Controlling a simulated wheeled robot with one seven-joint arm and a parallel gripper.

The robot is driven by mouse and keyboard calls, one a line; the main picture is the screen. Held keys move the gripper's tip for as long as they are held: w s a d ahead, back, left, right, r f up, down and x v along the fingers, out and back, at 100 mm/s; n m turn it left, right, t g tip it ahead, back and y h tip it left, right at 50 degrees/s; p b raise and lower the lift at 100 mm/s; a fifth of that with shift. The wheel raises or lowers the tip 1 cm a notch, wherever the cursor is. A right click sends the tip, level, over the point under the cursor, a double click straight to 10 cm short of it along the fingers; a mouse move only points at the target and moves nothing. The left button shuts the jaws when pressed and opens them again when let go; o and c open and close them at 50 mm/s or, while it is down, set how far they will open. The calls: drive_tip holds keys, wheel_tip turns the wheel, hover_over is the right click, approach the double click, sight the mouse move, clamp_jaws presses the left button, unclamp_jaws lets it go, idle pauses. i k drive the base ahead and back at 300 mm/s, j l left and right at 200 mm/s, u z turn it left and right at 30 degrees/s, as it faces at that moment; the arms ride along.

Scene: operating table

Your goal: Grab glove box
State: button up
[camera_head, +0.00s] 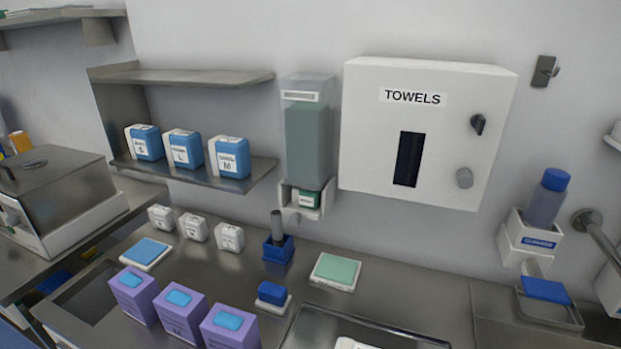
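Three blue-and-white boxes with letter labels stand in a row on a wall shelf at the left: a left one (146,144), a middle one (183,149) and a right one (230,157). The right one's label seems to read M. Three purple boxes with light blue tops stand on the steel counter below: a left one (134,294), a middle one (181,312) and a right one (230,328). None is clearly marked as the glove box. My gripper is not seen in this view.
The lower shelf (205,178) holds the blue-and-white boxes, with an empty upper shelf (180,77) above. Small white boxes (195,227), a blue pad (146,251) and a green pad (335,270) lie on the counter. A dispenser (308,135) and towel cabinet (430,135) hang right.

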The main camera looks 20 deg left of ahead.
sight(135, 291)
drive_tip(key=u, duration=1.4)
drive_tip(key=i+j+z, duration=0.3)
drive_tip(key=i+j, duration=0.4)
